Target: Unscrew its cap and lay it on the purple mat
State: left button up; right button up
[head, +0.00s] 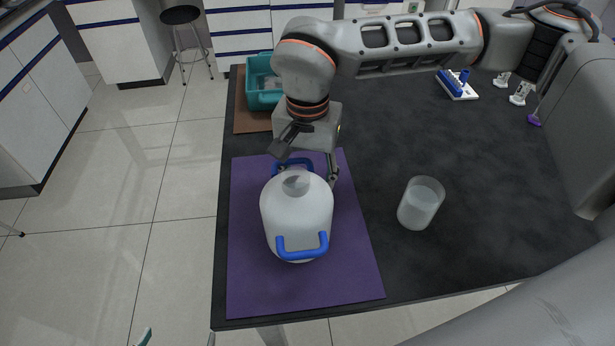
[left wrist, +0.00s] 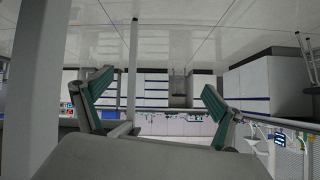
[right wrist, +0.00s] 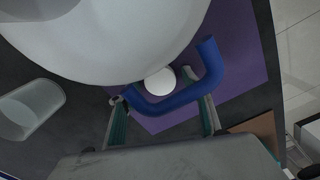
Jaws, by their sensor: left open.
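A large white jug (head: 297,217) with blue handles (head: 303,246) stands on the purple mat (head: 345,270). A pale round neck or cap (head: 296,181) tops it; I cannot tell which. My right gripper (head: 309,167) is at the jug's far side, fingers apart. In the right wrist view the far blue handle (right wrist: 165,108) crosses in front of the spread fingers (right wrist: 162,116). A small white disc (right wrist: 159,82) shows inside the handle loop; I cannot tell what it is. My left gripper (left wrist: 155,95) is open and empty, away from the jug; only its fingertips show at the head view's bottom edge.
A clear cup (head: 421,203) stands on the dark table (head: 450,150) right of the mat. A teal bin (head: 262,97) sits on a brown mat (head: 246,120) behind. A blue-and-white rack (head: 457,84) is at the back right. The mat's front part is bare.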

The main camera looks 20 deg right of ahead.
jog(key=shift+r, duration=0.1)
notch_tip(320, 180, up, 12)
jog(key=p, duration=0.1)
dwell(0.4)
jog(key=shift+r, duration=0.1)
